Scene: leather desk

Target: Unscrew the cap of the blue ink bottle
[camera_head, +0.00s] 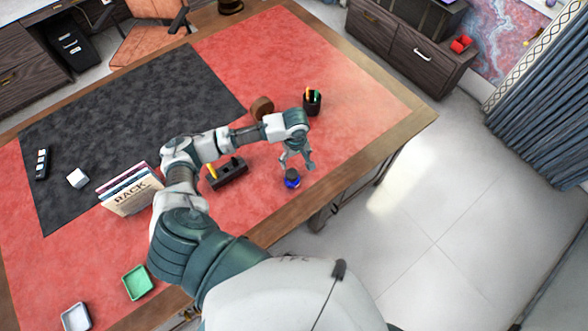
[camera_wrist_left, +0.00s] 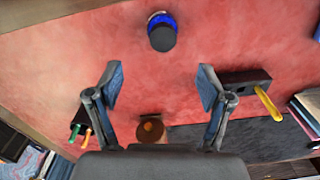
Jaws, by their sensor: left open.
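The blue ink bottle (camera_head: 292,183) stands upright on the red leather part of the desk, close to its front edge. Its dark cap (camera_head: 292,174) is on it. In the left wrist view the bottle (camera_wrist_left: 161,18) shows as a blue rim around the round dark cap (camera_wrist_left: 162,38), near the top centre. My left gripper (camera_head: 297,165) is just above and beside the bottle in the head view. In the left wrist view its two fingers (camera_wrist_left: 160,85) are spread wide with nothing between them, and the cap lies beyond the fingertips. My right gripper is not in view.
A dark pen stand (camera_head: 228,173) with a yellow pen is left of the bottle. A pen cup (camera_head: 312,101) and a round brown object (camera_head: 262,107) stand behind. Books (camera_head: 130,188), a green tray (camera_head: 137,283) and a white tray (camera_head: 76,317) are at left. Red leather right of the bottle is clear.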

